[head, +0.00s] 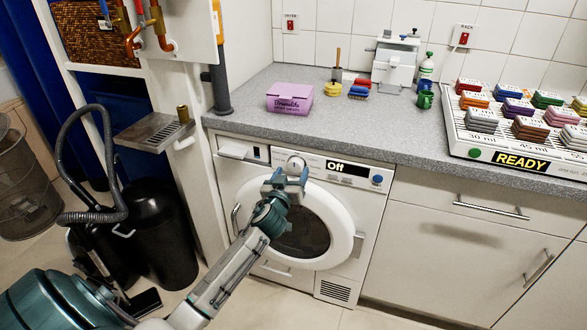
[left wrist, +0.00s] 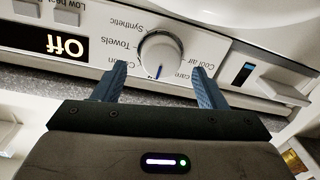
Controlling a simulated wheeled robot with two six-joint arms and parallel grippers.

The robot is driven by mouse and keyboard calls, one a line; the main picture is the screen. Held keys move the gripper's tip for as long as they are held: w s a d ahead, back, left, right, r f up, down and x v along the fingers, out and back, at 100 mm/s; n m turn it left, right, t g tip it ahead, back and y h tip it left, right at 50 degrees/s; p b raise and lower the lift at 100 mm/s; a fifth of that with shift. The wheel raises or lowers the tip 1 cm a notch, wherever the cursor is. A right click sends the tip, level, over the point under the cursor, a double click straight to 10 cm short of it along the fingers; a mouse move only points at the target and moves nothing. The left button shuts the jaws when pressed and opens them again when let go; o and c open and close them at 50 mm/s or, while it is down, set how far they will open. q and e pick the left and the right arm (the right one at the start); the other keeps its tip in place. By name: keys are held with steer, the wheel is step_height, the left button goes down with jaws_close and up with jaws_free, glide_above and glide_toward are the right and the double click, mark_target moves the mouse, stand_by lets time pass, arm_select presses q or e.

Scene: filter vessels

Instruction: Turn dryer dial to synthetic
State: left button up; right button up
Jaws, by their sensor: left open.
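The dryer (head: 358,200) is a white front-loader under the counter. Its round white dial (head: 296,163) sits on the control panel, and the display beside it (head: 348,168) reads "Off". My left gripper (head: 288,175) is open in front of the panel. Its two blue fingers (left wrist: 160,76) are on either side of the dial, with gaps visible; contact cannot be told. My right gripper is not in view.
The grey counter (head: 400,125) above holds a purple box (head: 290,97), a white machine (head: 395,65) and a rack (head: 480,150) showing "READY". A metal drip shelf (head: 153,132) and black bin (head: 160,230) stand left. The dryer's round door (head: 340,225) is shut below the dial.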

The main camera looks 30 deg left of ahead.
mark_target(296, 166)
arm_select(q)
steer(key=shift+x, duration=1.25)
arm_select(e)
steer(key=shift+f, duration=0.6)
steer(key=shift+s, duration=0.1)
arm_select(q)
steer(key=c, duration=1)
